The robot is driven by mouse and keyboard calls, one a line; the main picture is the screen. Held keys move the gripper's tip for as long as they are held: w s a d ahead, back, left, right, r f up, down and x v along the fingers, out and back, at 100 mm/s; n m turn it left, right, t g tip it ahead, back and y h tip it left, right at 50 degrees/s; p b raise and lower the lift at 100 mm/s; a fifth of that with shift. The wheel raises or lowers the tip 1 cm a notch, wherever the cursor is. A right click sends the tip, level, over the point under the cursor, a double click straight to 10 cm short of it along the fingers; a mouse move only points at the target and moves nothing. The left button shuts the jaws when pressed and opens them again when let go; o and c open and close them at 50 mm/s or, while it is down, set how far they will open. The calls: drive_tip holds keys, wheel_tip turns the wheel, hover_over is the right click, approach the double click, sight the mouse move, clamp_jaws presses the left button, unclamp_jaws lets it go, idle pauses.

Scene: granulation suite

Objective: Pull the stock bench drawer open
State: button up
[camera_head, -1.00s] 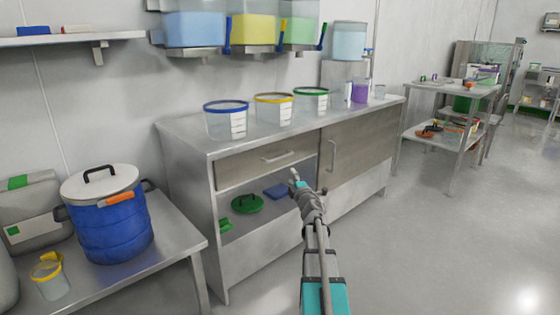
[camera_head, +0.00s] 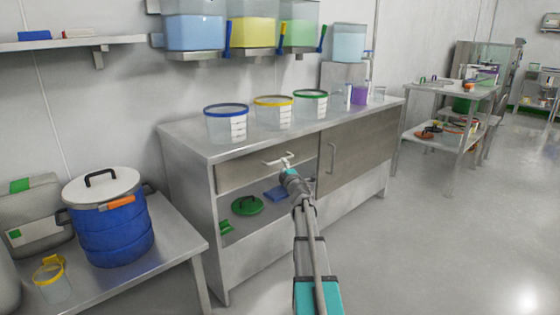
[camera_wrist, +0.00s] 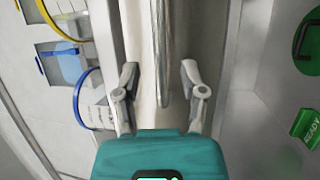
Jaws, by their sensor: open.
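The stock bench (camera_head: 205,143) is a steel bench with a drawer (camera_head: 240,172) under its top on the left. The drawer looks shut. Its bar handle (camera_head: 270,162) runs across the front. My gripper (camera_head: 287,162) is at the right part of the handle in the head view. In the wrist view the handle (camera_wrist: 161,50) runs up the picture and ends between the open fingers of my gripper (camera_wrist: 161,80). A gap shows on both sides of the bar, and the fingers are not closed on it.
Tubs with blue, yellow and green rims (camera_head: 226,122) stand on the bench top. A door (camera_head: 358,150) with a vertical handle is right of the drawer. An open shelf below holds a green lid (camera_head: 247,205). A blue drum (camera_head: 110,225) stands on the left table.

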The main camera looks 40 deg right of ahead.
sight(280, 161)
drive_tip(key=shift+p+x, duration=0.3)
drive_tip(key=shift+x, duration=1.8)
clamp_jaws()
drive_tip(key=shift+a, duration=0.15)
